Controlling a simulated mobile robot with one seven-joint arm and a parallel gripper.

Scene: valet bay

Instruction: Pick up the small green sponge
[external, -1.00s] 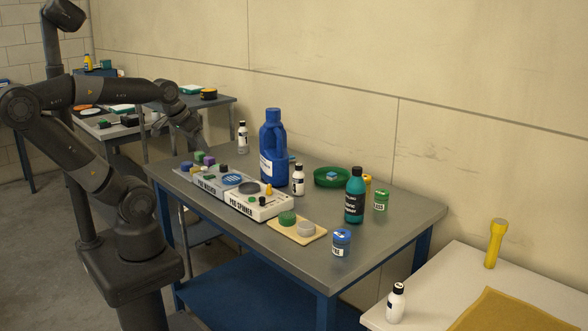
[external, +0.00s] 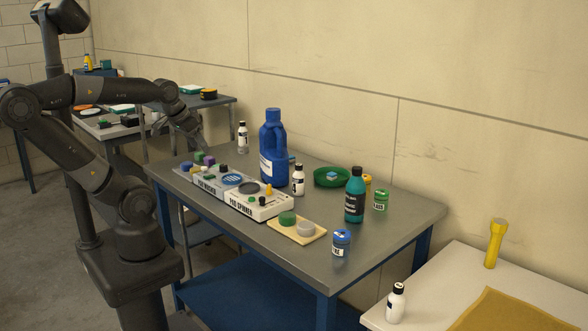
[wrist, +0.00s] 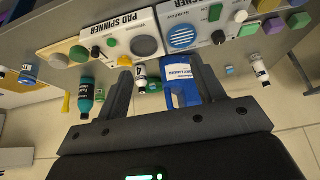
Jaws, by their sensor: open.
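My gripper (wrist: 162,68) is open and empty, its two fingers spread in the wrist view above the bench items. In the external view the gripper (external: 194,131) hangs over the bench's far-left end. A small green block (wrist: 299,20) lies at the right of the wrist view beside a purple block (wrist: 275,27); it also shows in the external view (external: 199,156) at the bench's left end. Another green block (wrist: 248,30) sits to its left in the wrist view. A round green pad (external: 287,218) lies on a cream tray (external: 301,236). I cannot tell which is the sponge.
A tall blue jug (external: 273,150) and a white bottle (external: 298,181) stand mid-bench behind the pad washer (external: 206,188) and pad spinner (external: 240,206). A teal bottle (external: 354,197) and green dish (external: 332,183) are right of them.

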